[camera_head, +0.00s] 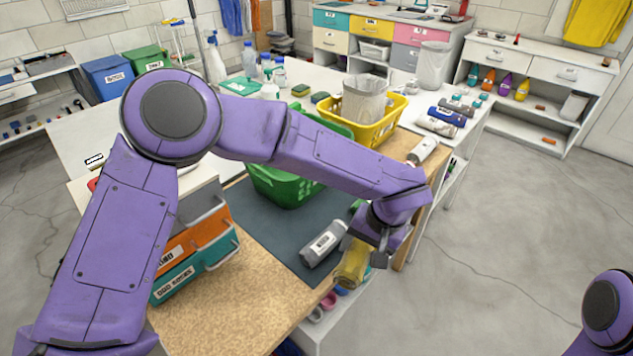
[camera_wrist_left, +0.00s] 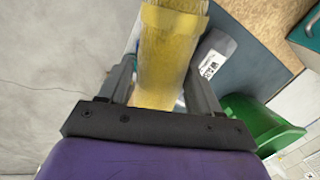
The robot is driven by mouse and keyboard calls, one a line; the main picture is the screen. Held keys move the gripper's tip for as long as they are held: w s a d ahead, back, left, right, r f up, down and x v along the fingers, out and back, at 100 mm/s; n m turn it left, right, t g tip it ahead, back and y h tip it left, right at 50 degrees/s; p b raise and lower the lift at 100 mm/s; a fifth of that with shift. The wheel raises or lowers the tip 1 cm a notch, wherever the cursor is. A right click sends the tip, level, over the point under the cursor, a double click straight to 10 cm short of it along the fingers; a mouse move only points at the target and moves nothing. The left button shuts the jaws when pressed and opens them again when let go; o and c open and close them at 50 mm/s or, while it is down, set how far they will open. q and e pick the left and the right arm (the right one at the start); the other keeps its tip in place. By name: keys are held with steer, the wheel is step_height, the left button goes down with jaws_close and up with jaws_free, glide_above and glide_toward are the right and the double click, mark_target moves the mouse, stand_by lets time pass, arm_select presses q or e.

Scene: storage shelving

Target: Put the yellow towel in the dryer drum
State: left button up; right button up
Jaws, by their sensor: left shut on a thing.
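A rolled yellow towel (camera_head: 352,264) is at the front right edge of the worktable in the head view. My left gripper (camera_head: 377,247) is shut on it; in the left wrist view the towel (camera_wrist_left: 168,50) stands out between the two fingers (camera_wrist_left: 160,90). I cannot tell whether the towel touches the table. Another yellow cloth (camera_head: 598,22) hangs on the wall at the upper right. I see no dryer drum in either view. My right gripper is not in view; only part of my right arm shows at the lower right.
A grey rolled item (camera_head: 324,243) lies on the dark mat (camera_head: 262,222) beside the towel. A green basket (camera_head: 290,185) and a yellow basket (camera_head: 375,133) stand behind. Orange and teal boxes (camera_head: 190,275) are at the left. Open grey floor (camera_head: 500,260) lies to the right.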

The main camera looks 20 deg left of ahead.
arm_select(q)
steer(key=a+r+m+p, duration=0.2)
steer(key=a+r+p, duration=0.25)
steer(key=r, duration=0.25)
steer(key=m+t+p, duration=0.1)
steer(key=p, duration=0.3)
glide_above(295, 227)
steer(key=s+d, duration=0.1)
steer(key=d, duration=0.1)
step_height(295, 227, down, 6)
steer(key=shift+s+f, duration=0.15)
steer(key=shift+f, duration=0.05)
steer(key=shift+a+f, duration=0.15)
steer(key=shift+f, duration=0.2)
steer(key=x, duration=0.4)
steer(key=shift+w+f, duration=0.2)
steer(key=shift+w, duration=0.2)
steer(key=shift+d, duration=0.2)
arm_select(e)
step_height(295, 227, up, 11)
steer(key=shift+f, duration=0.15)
arm_select(q)
steer(key=shift+s+r, duration=0.1)
